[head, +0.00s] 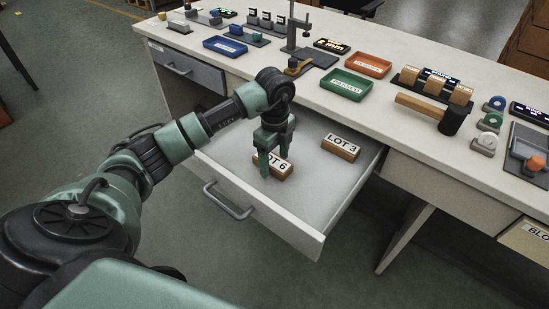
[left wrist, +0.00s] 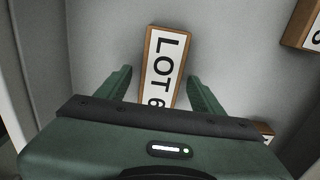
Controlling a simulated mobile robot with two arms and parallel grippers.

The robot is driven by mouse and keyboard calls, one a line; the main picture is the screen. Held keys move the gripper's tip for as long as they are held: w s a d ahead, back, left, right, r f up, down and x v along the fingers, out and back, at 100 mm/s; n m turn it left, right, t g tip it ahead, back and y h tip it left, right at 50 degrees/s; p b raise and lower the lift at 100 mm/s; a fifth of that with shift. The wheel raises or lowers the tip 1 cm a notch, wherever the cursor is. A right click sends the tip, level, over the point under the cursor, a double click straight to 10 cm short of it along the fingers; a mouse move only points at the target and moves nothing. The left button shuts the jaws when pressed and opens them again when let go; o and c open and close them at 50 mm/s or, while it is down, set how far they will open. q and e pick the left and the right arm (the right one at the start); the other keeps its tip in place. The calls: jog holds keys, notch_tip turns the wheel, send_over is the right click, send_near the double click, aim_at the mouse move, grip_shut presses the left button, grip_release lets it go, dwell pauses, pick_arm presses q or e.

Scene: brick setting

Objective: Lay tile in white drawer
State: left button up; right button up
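A wooden tile with a white "LOT 6" label (head: 283,172) lies flat inside the open white drawer (head: 270,222). My left gripper (head: 274,160) reaches down into the drawer over this tile, and its fingers hide part of the label. In the left wrist view the tile (left wrist: 163,65) lies between the two spread green fingers, with a gap on each side. The gripper is open and not shut on it. A second tile, "LOT 3" (head: 341,147), lies farther right in the drawer. My right gripper is not in view.
On the worktop above stand a green tray (head: 346,85), an orange tray (head: 368,65), a blue tray (head: 225,46) and a mallet (head: 430,112). A grey drawer (head: 185,69) is at left. The left wrist view shows another wooden edge (left wrist: 265,130) at lower right, mostly hidden.

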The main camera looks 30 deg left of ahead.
aim_at(275, 161)
pick_arm(q)
jog(key=shift+r, duration=0.1)
jog(key=shift+r, duration=0.3)
notch_tip(275, 161, up, 12)
jog(key=p, duration=0.2)
jog(key=shift+f, duration=0.25)
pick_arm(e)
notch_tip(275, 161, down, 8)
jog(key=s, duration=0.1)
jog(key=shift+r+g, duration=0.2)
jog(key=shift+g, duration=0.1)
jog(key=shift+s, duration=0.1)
